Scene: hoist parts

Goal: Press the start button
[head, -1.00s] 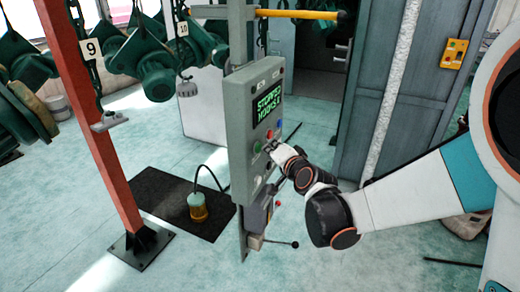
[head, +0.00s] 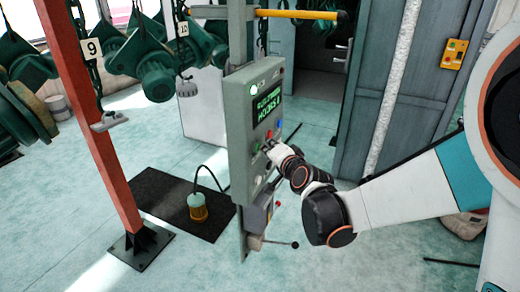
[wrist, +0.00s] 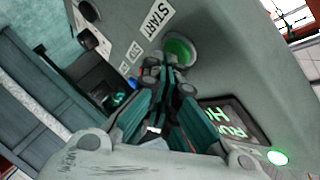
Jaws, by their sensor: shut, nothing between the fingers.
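The start button is a round green button (wrist: 180,50) beside a white START label (wrist: 155,20) on the face of the grey control box. It also shows at the box's left side in the head view (head: 256,147). My gripper (wrist: 171,87) is shut and empty, with its fingertips at the button's lower edge in the wrist view. I cannot tell whether they touch it. In the head view my gripper (head: 267,145) is against the box front. The box's screen (head: 268,105) shows green text, with "RU" and "HO" legible in the wrist view (wrist: 235,122).
A lit green lamp (wrist: 278,157) sits near the screen. A blue button (wrist: 132,83) and a stop label (wrist: 135,51) are near my gripper.

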